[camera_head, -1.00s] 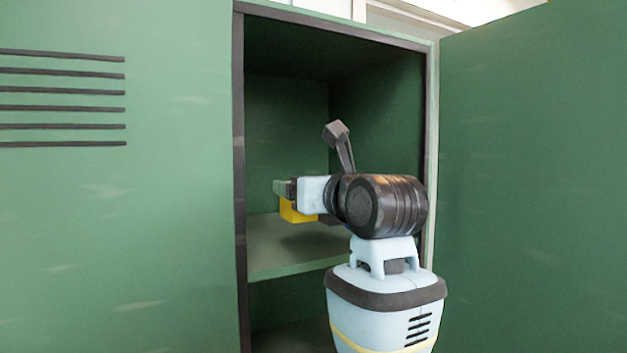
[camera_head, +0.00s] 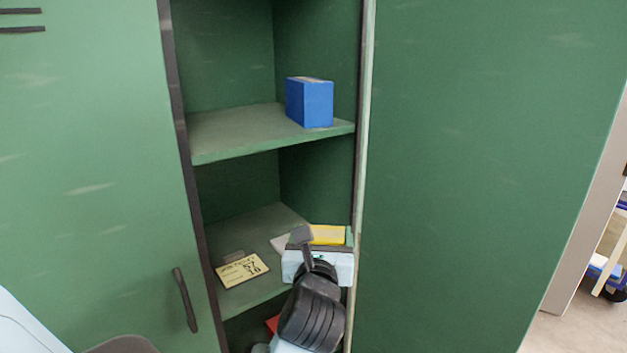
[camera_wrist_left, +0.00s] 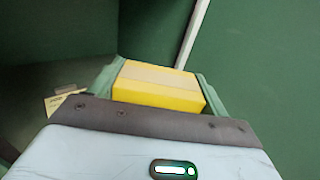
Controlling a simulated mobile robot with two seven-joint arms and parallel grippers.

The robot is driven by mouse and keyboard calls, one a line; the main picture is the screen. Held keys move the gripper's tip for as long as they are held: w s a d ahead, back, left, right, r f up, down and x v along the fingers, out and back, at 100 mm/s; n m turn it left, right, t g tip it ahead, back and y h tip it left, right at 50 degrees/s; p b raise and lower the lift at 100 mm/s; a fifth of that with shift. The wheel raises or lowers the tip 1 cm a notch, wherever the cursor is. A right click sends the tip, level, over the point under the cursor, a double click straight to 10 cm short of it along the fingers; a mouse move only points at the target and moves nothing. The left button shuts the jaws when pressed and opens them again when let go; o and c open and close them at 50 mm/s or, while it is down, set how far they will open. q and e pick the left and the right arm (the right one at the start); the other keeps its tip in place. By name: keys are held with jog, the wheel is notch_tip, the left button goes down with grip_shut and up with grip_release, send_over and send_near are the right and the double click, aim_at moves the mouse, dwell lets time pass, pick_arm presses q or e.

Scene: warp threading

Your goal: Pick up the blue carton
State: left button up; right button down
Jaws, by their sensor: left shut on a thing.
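The blue carton (camera_head: 309,102) stands upright on the upper shelf (camera_head: 225,135) of the green locker, close to its right wall. My left gripper (camera_head: 327,236) is well below the carton, at the lower shelf's level near the right side of the opening. It is shut on a yellow box (camera_head: 328,234). In the left wrist view the yellow box (camera_wrist_left: 158,88) sits between the two green fingers of the gripper (camera_wrist_left: 158,80). The blue carton does not show in that view. I cannot tell whether the yellow box touches the lower shelf. My right gripper is not in view.
The lower shelf (camera_head: 250,225) holds a cream card (camera_head: 242,270) with dark print at its front left. A red thing (camera_head: 272,324) shows partly below it. The open locker door (camera_head: 480,170) stands to the right. The upper shelf left of the carton is clear.

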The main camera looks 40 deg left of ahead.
pick_arm(q)
jog(key=s+d+f+m+t+h, duration=0.1)
jog(key=s+d+f+m+h, duration=0.2)
jog(key=f, duration=0.4)
jog(key=s+d+f+m+t+h, duration=0.1)
jog(key=s+d+f+m+h, duration=0.2)
jog(key=s+d+f+h, duration=0.3)
jog(key=shift+s+d+f, duration=0.3)
jog(key=shift+s+f, duration=0.45)
jog(key=shift+s, duration=0.15)
jog(key=shift+a, duration=0.1)
